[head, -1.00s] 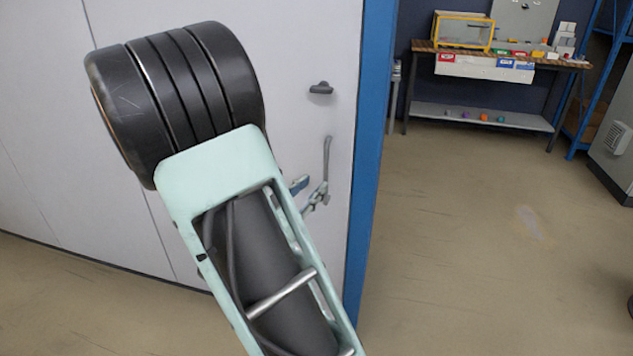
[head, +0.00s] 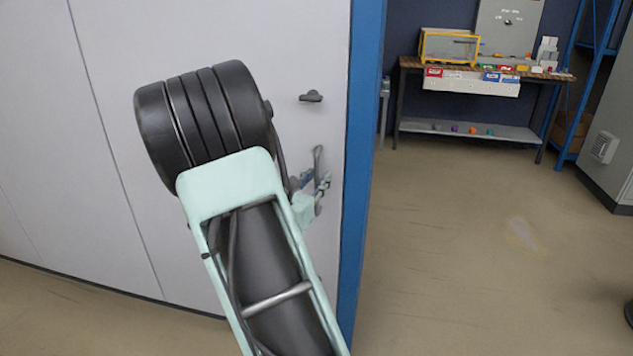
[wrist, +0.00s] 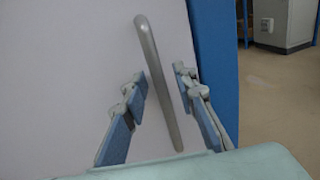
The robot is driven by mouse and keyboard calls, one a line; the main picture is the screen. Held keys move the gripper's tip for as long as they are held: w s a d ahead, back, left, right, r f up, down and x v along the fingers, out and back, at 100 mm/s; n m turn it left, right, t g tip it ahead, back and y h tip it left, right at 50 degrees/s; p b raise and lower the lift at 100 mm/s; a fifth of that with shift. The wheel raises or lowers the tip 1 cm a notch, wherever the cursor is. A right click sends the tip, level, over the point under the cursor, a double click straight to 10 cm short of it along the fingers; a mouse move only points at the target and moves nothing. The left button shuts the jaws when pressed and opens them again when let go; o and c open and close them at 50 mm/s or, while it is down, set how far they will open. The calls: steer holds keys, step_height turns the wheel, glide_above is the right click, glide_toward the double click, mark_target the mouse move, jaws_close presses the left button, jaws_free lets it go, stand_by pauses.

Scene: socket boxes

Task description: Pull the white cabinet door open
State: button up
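The white cabinet door (head: 235,30) fills the left of the head view and looks closed against the blue frame edge (head: 360,150). Its grey bar handle (head: 317,160) is partly hidden by my gripper (head: 312,182). In the wrist view the handle (wrist: 158,85) runs at a slant between the two blue-padded fingers of my gripper (wrist: 157,95). The fingers are spread, with a gap on each side of the bar. I cannot tell how deep the handle sits between them.
A small dark knob (head: 311,96) sits on the door above the handle. The floor (head: 480,240) to the right is clear. A workbench (head: 480,70) with boxes stands at the back, with blue shelving (head: 590,70) and a grey cabinet (head: 610,140) at right.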

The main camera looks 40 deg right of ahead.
steer(key=shift+c, duration=0.4)
jaws_close()
